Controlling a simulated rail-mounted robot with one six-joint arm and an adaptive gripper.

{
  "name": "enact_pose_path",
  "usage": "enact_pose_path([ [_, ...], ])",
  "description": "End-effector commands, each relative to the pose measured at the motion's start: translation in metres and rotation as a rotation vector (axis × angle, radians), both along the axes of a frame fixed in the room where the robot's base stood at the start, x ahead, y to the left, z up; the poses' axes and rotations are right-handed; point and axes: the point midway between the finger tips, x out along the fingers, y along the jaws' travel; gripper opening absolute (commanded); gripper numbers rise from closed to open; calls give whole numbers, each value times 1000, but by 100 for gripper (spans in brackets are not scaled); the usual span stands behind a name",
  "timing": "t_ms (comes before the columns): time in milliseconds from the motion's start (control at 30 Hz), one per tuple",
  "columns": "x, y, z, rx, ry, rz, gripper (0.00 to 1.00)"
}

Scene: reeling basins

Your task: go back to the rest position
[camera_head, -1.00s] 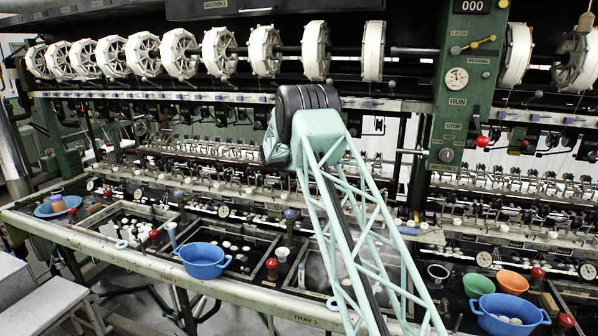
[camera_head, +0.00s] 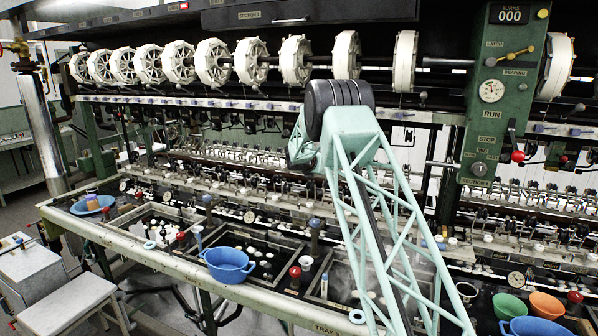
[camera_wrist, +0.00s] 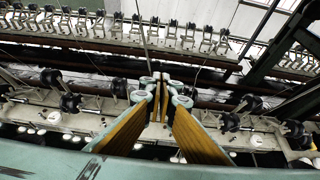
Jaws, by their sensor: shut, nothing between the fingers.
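My gripper shows in the wrist view (camera_wrist: 160,92). Its two yellow-sided fingers come together at the tips, and nothing is held between them. Behind the fingertips is the reeling machine's rail with black guides and white buttons. In the head view my pale green lattice arm (camera_head: 375,215) rises from the bottom right to a black-capped joint in front of the machine. The gripper itself is hidden behind that arm in the head view.
The basin bench (camera_head: 130,262) runs along the front, with a blue basin (camera_head: 229,264) on it. A blue bowl (camera_head: 92,204) sits at its left end. Green (camera_head: 509,306) and orange (camera_head: 546,304) bowls stand at lower right. White reels (camera_head: 212,62) line the top. A green control post (camera_head: 497,100) stands right.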

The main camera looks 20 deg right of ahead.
Motion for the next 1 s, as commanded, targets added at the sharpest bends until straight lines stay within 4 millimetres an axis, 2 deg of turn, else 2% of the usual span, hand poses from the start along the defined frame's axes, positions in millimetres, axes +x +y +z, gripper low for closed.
enact_pose_path([
  [267, -2, 1, 3, 7, -5, -5, 0],
  [467, -16, 4, 21, 45, -31, -40, 0],
  [667, -41, 11, 48, 116, -76, -100, 0],
  [1000, -95, 25, 93, 252, -158, -222, 0],
])
